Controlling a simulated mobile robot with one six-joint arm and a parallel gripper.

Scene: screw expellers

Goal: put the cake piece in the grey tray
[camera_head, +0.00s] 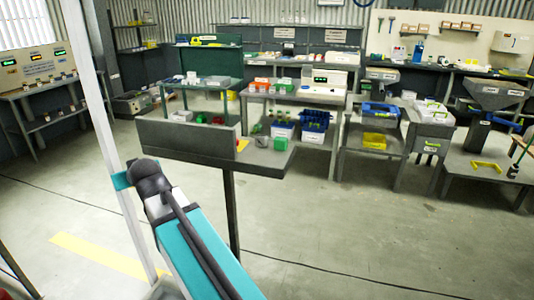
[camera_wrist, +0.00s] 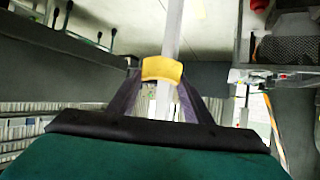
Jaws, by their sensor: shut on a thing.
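In the wrist view, the dark fingers of my gripper (camera_wrist: 162,84) are shut on a small yellow piece (camera_wrist: 162,69), which I take for the cake piece. It sits between the fingertips, in front of a pale upright post. In the head view my teal arm reaches up from the bottom, but I cannot make out my gripper there. I cannot pick out the grey tray with certainty in either view.
A grey stand (camera_head: 190,146) with an upright panel is close beyond my arm. Benches with bins and machines line the back. The floor (camera_head: 380,230) at right front is clear.

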